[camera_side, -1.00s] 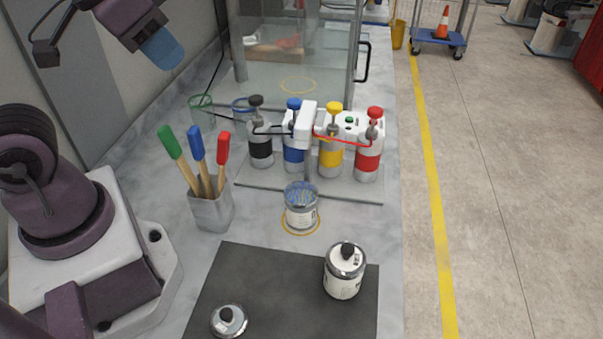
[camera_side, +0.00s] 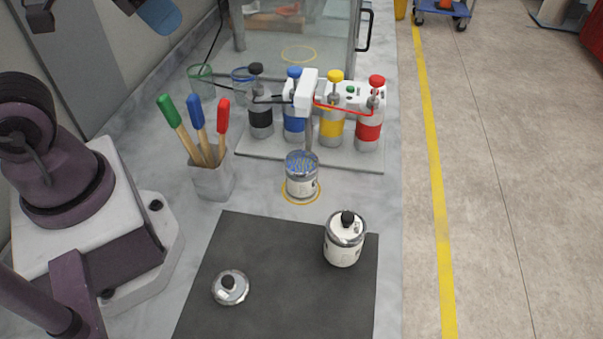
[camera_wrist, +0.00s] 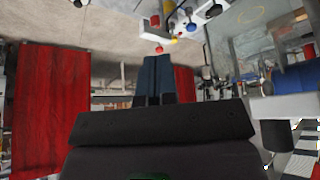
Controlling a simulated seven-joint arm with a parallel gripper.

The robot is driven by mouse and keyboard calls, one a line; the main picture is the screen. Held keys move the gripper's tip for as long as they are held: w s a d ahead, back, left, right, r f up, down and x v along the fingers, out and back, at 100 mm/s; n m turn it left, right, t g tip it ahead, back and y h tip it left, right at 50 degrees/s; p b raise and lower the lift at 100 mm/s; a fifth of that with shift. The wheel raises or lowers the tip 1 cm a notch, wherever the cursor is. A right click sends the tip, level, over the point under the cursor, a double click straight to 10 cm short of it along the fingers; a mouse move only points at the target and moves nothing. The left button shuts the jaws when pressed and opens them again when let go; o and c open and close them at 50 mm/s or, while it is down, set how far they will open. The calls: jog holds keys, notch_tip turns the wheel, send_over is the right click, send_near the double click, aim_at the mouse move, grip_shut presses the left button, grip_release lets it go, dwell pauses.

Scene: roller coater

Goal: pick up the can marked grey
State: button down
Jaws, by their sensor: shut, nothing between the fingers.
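A white-labelled can (camera_side: 343,250) with a silver rim and black-knobbed lid stands upright on the dark mat in the side view. I cannot read either label, so I cannot tell which can is marked grey. A silver lid-like piece (camera_side: 230,289) with a black knob is on the mat's left. My gripper (camera_wrist: 157,62) is shut and empty in the wrist view. Its blue end (camera_side: 160,14) shows at the side view's top left, far from both cans.
A grey holder (camera_side: 212,182) with green, blue and red handled tools stands left of the ringed can. Behind are several bottles with black, blue, yellow and red (camera_side: 368,132) bands, and a glass enclosure (camera_side: 300,33). The mat (camera_side: 290,300) is clear between its two items.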

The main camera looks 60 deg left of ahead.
dwell(0.4)
jog(key=shift+c, duration=0.8)
grip_release()
